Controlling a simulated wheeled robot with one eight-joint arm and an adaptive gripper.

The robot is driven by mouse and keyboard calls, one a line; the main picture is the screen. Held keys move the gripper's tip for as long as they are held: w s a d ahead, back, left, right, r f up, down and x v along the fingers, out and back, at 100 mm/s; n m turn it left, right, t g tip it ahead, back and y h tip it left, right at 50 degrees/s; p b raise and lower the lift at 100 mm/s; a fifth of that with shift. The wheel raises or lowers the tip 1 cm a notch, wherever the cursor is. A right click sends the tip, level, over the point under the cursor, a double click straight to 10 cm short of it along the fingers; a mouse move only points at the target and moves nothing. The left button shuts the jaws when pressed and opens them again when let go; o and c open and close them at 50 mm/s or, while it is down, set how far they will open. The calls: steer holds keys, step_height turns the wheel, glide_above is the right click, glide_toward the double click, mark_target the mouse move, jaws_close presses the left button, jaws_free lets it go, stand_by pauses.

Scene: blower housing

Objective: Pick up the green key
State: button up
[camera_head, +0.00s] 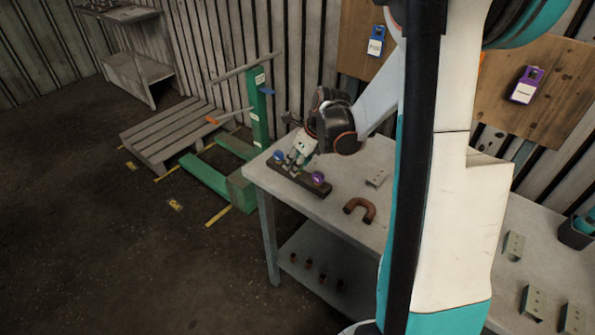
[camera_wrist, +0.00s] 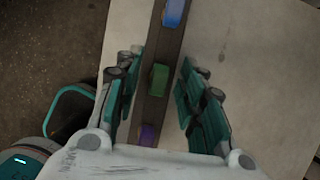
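The green key (camera_wrist: 158,79) shows in the wrist view as a small green block on a dark bar (camera_wrist: 150,111), between a blue key (camera_wrist: 174,13) and a purple key (camera_wrist: 147,134). My gripper (camera_wrist: 155,85) is open, with one finger on each side of the green key and a gap to both. In the head view my gripper (camera_head: 298,157) is over the bar (camera_head: 300,180) on the table. There the blue key (camera_head: 279,155) and purple key (camera_head: 318,178) show on either side, and the green key is hidden behind my gripper.
The metal table (camera_head: 343,215) also holds a brown U-shaped pipe (camera_head: 360,209) and a small metal plate (camera_head: 377,178). A green post frame (camera_head: 259,108) stands just beyond the table's left end. Boards with tagged locks hang behind.

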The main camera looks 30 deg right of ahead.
steer(key=shift+w+f, duration=0.15)
steer(key=shift+f, duration=0.15)
steer(key=shift+r, duration=0.1)
jaws_close()
steer(key=shift+r, duration=0.1)
step_height(320, 180, up, 20)
steer(key=p, duration=0.6)
